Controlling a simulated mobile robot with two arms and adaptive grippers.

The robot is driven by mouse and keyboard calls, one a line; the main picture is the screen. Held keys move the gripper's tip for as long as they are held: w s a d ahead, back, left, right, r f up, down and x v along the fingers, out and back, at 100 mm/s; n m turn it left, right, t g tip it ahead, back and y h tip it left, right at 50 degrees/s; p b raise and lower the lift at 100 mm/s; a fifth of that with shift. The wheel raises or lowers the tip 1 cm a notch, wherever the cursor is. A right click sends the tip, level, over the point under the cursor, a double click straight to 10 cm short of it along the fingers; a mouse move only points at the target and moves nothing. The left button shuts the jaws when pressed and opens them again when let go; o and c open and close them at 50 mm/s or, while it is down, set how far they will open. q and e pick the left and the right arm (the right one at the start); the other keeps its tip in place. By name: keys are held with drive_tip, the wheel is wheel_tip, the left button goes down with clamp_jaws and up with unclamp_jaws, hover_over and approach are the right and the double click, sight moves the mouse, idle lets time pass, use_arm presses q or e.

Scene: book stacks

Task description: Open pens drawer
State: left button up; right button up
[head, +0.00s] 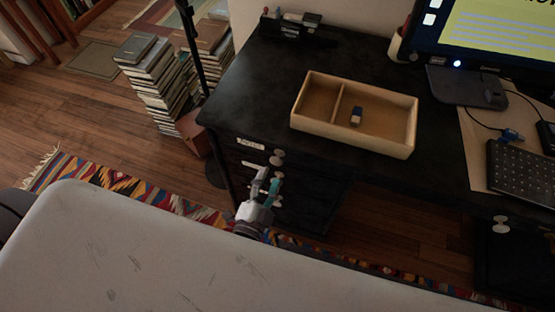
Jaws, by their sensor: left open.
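The dark desk's drawer stack stands below the desktop's left part. Its top drawer (258,153) bears a pale label (250,143) and a light round knob (278,156). A second label (252,165) sits lower. The lettering is too small to read surely, so I cannot tell which drawer is for pens. The drawers look shut. My left gripper (268,179) is open in front of the stack, its fingers pointing up towards the knobs, and it partly hides the lower drawers. I cannot tell whether it touches a knob. My right gripper is not in view.
A monitor (490,35) and keyboard (520,172) stand right. Book stacks (158,80) and a lamp pole (190,45) are left. A patterned rug (110,187) lies on the floor.

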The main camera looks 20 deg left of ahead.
sight(276, 163)
use_arm(q)
drive_tip(key=w, duration=0.6)
drive_tip(key=shift+w+d, duration=0.1)
drive_tip(key=shift+w, duration=0.2)
clamp_jaws()
